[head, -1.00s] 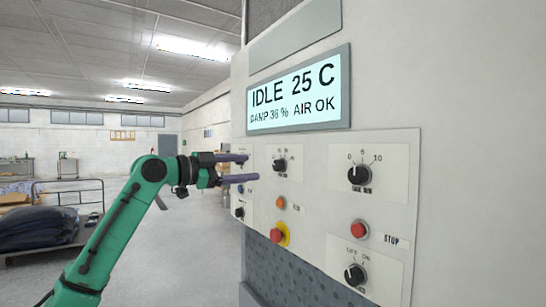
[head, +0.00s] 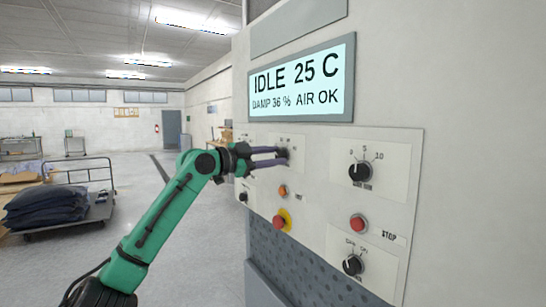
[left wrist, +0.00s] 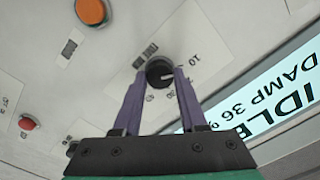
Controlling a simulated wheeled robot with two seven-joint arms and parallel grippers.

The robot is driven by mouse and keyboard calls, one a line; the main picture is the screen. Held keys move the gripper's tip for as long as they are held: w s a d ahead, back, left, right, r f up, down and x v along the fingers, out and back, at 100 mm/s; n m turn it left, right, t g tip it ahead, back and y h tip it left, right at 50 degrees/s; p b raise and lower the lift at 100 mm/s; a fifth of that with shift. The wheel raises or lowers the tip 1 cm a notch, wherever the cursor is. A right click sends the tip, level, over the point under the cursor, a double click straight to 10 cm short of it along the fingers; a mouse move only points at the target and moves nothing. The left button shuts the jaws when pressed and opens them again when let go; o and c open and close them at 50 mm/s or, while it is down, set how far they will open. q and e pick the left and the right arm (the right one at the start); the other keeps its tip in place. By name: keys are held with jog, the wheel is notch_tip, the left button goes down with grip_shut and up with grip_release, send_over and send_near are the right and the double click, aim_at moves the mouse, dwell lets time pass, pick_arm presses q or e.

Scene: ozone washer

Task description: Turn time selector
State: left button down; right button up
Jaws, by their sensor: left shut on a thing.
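A black selector knob with a pale pointer line and a numbered scale shows in the left wrist view (left wrist: 158,72). It is on the upper middle plate of the washer's control panel; its label is too small to read. My left gripper (head: 282,157) reaches it from the left in the head view, its purple fingers hiding most of the knob there. In the left wrist view the gripper (left wrist: 160,78) has one finger on each side of the knob and is shut on it. The pointer slants toward the side marked 10. My right gripper is not in view.
The display (head: 302,85) above reads IDLE 25 C. Another black knob (head: 359,171), a red stop button (head: 358,223), an off/on knob (head: 353,265), an orange button (head: 282,191) and a red emergency button (head: 281,221) are nearby. A cart (head: 100,208) with dark sacks stands at left.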

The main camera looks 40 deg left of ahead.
pick_arm(q)
jog(key=m, duration=0.3)
jog(key=shift+f, duration=0.1)
jog(key=shift+m, duration=2.4)
jog(key=shift+c, duration=2.2)
grip_release()
